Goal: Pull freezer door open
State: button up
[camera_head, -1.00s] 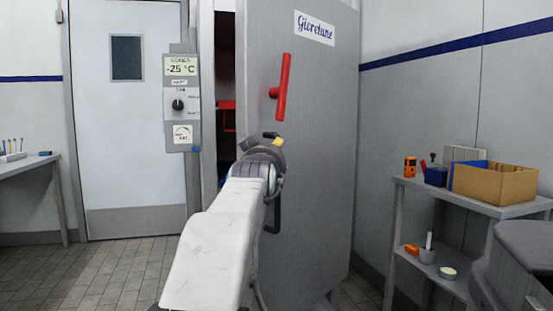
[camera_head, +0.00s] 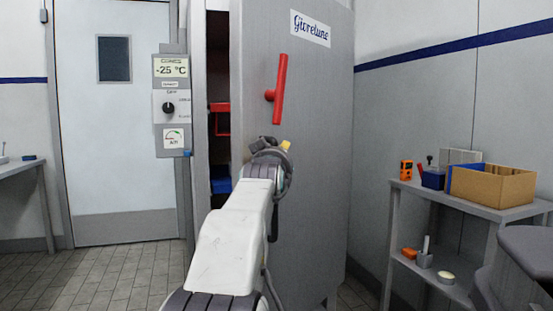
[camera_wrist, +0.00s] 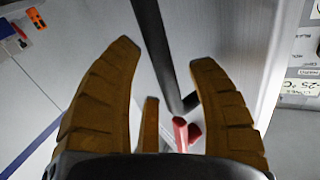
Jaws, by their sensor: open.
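The grey freezer door (camera_head: 315,170) stands ajar, with a dark gap (camera_head: 221,150) along its left edge. A red lever handle (camera_head: 280,88) is on its upper part, and it shows in the wrist view (camera_wrist: 182,135). A long dark pull handle (camera_wrist: 157,50) passes across the space between my fingers in the wrist view; my arm mostly hides it in the head view. My gripper (camera_wrist: 165,55) is open, its brown fingers spread on either side of that handle. I cannot tell whether they touch it. In the head view the fingers are mostly hidden behind my wrist.
Red and blue bins (camera_head: 221,182) show through the gap. A control panel (camera_head: 171,105) reading -25 °C hangs left of the freezer. A grey shelf (camera_head: 475,207) with a cardboard box (camera_head: 490,185) stands at the right. A white door (camera_head: 115,160) and tiled floor (camera_head: 115,270) lie left.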

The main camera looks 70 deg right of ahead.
jog(key=shift+d, duration=0.25)
jog(key=shift+c, duration=0.4)
grip_shut()
